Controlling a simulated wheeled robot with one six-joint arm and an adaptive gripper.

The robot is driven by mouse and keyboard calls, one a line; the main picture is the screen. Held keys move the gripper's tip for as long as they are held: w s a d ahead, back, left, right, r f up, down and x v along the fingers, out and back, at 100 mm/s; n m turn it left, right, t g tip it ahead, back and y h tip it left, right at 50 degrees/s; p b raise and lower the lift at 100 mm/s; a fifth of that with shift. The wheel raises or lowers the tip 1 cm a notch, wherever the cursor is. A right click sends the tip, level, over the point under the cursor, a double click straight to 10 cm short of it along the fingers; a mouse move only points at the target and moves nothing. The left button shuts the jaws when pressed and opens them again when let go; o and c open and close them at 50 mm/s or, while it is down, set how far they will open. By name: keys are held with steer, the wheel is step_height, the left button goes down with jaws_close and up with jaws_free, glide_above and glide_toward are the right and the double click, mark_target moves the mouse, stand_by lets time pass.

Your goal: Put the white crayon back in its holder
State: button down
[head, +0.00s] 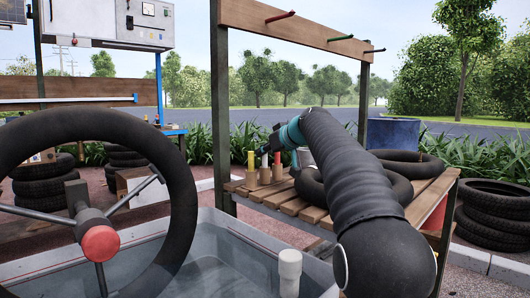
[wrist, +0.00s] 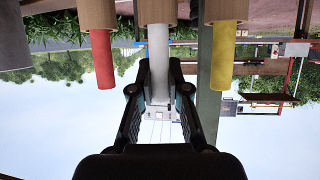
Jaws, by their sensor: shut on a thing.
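The white crayon (wrist: 172,48) is between the two fingers of my gripper (wrist: 161,80) in the wrist view, which is upside down. My gripper is shut on it. The crayon's lower end meets the mouth of the middle wooden holder (wrist: 157,12); how deep it sits inside cannot be told. In the head view the white crayon (head: 265,160) stands upright over its holder (head: 265,176), and my gripper (head: 275,146) reaches it from the right.
A yellow crayon (head: 251,160) and a red crayon (head: 277,158) stand in holders on either side, close to my fingers. Black tires (head: 405,163) lie on the slatted bench (head: 285,205). A steering wheel (head: 180,190) fills the left foreground.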

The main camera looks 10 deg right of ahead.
steer(key=shift+f, duration=0.2)
steer(key=c, duration=1.1)
jaws_free()
steer(key=shift+s+r, duration=0.1)
steer(key=v, duration=1.2)
